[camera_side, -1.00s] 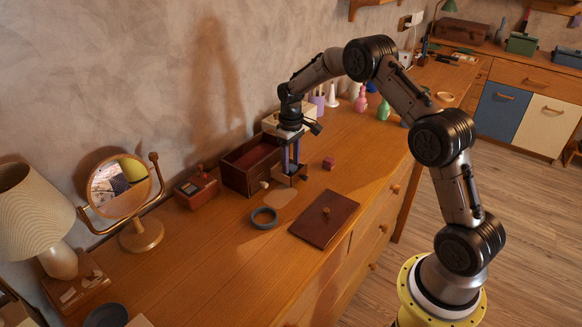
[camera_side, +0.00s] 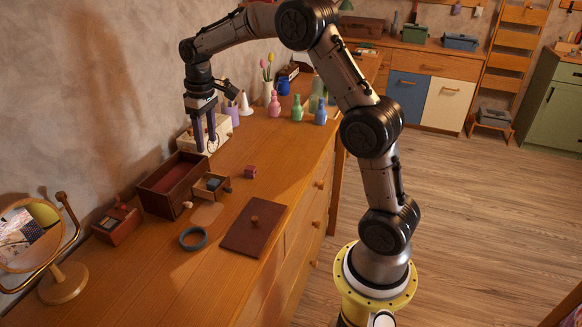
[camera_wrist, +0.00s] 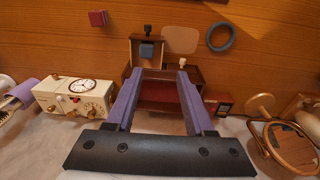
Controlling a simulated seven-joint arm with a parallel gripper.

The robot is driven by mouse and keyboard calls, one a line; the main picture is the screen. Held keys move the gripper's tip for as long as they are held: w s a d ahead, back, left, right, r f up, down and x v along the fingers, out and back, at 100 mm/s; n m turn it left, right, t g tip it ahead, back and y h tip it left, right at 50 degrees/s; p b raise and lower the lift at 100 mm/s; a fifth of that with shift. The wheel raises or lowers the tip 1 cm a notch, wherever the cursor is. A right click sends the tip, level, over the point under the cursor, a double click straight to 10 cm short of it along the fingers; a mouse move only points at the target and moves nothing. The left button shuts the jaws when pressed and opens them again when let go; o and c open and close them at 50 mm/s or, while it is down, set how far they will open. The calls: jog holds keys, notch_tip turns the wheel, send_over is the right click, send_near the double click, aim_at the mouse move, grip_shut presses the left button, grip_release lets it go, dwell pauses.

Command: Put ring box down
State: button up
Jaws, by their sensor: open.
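A small blue-grey box (camera_side: 213,184) sits inside a small open wooden drawer (camera_side: 204,192); the box shows in the wrist view too (camera_wrist: 147,51). A small dark red box (camera_side: 251,172) stands on the dresser top nearby and shows in the wrist view (camera_wrist: 97,19). I cannot tell by sight which is the ring box. The drawer projects from a dark wooden chest (camera_side: 158,198) with a red-lined, open top (camera_wrist: 160,93). My gripper (camera_side: 206,150) is open and empty, raised above the chest and drawer; its fingers frame the red lining in the wrist view (camera_wrist: 160,72).
A dark lid with a knob (camera_side: 243,236) and a blue-grey ring (camera_side: 193,238) lie on the dresser. A cream clock radio (camera_wrist: 75,96) stands beside the chest. Coloured bottles (camera_side: 297,108) are farther back. A mirror (camera_side: 30,240) and red-brown box (camera_side: 117,224) are at left.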

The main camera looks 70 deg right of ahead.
jog(key=s+a+r+t, duration=0.1)
jog(key=s+a+r, duration=0.25)
jog(key=s, duration=0.35)
jog(key=s+a+r+t, duration=0.1)
jog(key=s+a+r, duration=0.25)
jog(key=s, duration=0.35)
jog(key=s+a+r+t, duration=0.1)
jog(key=s+a+r, duration=0.25)
jog(key=s, duration=0.25)
jog(key=s+a+f+t, duration=0.1)
jog(key=s+f, duration=0.1)
jog(key=s, duration=0.3)
jog(key=s+a+f, duration=0.1)
jog(key=s+f, duration=0.1)
jog(key=s, duration=0.3)
jog(key=shift+a+f+t, duration=0.15)
jog(key=shift+a+t, duration=0.15)
jog(key=shift+t, duration=0.1)
jog(key=shift+s, duration=0.1)
